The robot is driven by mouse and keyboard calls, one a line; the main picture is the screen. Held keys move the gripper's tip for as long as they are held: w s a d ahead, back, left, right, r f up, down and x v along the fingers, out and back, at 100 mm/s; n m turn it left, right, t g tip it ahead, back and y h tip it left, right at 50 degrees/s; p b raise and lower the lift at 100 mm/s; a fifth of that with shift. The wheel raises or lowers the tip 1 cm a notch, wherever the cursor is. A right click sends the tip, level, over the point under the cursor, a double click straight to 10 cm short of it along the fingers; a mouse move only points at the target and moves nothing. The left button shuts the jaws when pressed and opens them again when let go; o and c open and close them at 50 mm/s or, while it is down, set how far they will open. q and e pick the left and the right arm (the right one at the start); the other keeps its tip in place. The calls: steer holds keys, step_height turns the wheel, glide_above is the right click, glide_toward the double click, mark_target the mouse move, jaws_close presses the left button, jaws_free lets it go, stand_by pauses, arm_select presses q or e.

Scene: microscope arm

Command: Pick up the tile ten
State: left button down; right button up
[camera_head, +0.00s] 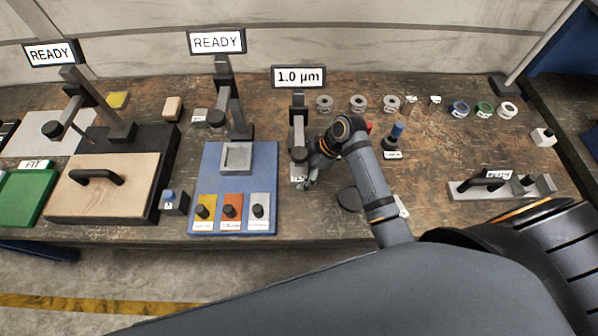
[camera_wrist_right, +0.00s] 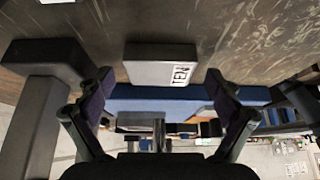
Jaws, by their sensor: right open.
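The tile ten (camera_wrist_right: 160,66) is a grey block with a white label reading TEN, seen in the right wrist view just beyond my fingers. In the head view a small light tile (camera_head: 298,171) lies at the foot of the 1.0 µm gauge stand (camera_head: 299,128); its label is too small to read there. My right gripper (camera_head: 308,184) is low beside this stand, partly hidden by its own wrist. In the right wrist view my right gripper (camera_wrist_right: 158,86) is open, with its fingers apart on either side of the tile's line and nothing held. My left gripper is not in view.
A blue board (camera_head: 209,163) with coloured switches stands left of the gauge. A round dark disc (camera_head: 349,199) lies right of my gripper. A blue-topped knob (camera_head: 395,135) and several rings stand behind my right arm. A grey block with a handle (camera_head: 500,188) is far right.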

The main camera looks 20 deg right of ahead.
steer(key=c, duration=1.8)
steer(key=shift+r, duration=0.1)
steer(key=shift+c, duration=0.3)
